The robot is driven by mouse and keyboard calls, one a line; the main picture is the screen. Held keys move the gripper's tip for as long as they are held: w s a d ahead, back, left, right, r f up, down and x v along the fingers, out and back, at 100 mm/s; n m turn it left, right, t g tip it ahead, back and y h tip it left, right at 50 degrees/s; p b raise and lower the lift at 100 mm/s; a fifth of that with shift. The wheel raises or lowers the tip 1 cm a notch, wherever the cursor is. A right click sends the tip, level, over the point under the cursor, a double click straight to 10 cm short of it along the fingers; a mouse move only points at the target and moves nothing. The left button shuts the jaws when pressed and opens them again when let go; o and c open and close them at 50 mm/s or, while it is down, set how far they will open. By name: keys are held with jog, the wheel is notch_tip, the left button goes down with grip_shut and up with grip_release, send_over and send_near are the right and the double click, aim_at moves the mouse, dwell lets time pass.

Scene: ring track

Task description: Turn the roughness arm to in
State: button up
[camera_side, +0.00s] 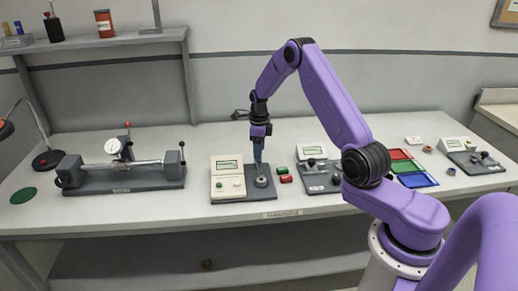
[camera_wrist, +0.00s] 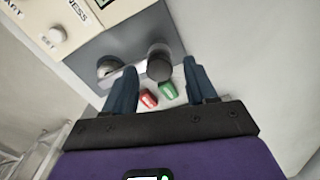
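The roughness tester is a cream box (camera_side: 228,178) with a small screen, on a dark grey base (camera_side: 289,193) at the middle of the bench. In the wrist view its cream panel (camera_wrist: 85,22) fills the top left. On the base, a flat bar (camera_wrist: 128,76) runs from a round metal part (camera_wrist: 108,66) to a dark round knob (camera_wrist: 158,66); this looks like the arm. My gripper (camera_side: 258,158) points down just above the base. In the wrist view my gripper (camera_wrist: 160,70) is open, with its blue fingers apart on either side of the knob. I cannot tell its height above the knob.
A green block (camera_wrist: 168,91) and a red block (camera_wrist: 148,98) lie beside the base. A dial gauge stand (camera_side: 120,172) is at the left. Another instrument (camera_side: 318,176) and coloured trays (camera_side: 417,180) stand to the right. The bench front is clear.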

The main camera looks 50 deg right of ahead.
notch_tip(320, 180, up, 18)
jog(key=shift+f, duration=0.25)
dwell(0.3)
dwell(0.3)
jog(key=s+a+r+n, duration=0.1)
jog(key=s+a+n, duration=0.5)
jog(key=a+n, duration=0.45)
jog(key=s+a+r+n, duration=0.1)
jog(key=s+a+n, duration=0.5)
jog(key=a+n, duration=0.5)
jog(key=s+a+f+n, duration=0.1)
jog(key=s+n, duration=0.9)
jog(key=s, duration=0.2)
jog(key=s+a+f+n, duration=0.1)
jog(key=s+n, duration=1)
jog(key=s, duration=0.2)
jog(key=shift+s+f, duration=0.3)
jog(key=shift+f, duration=0.1)
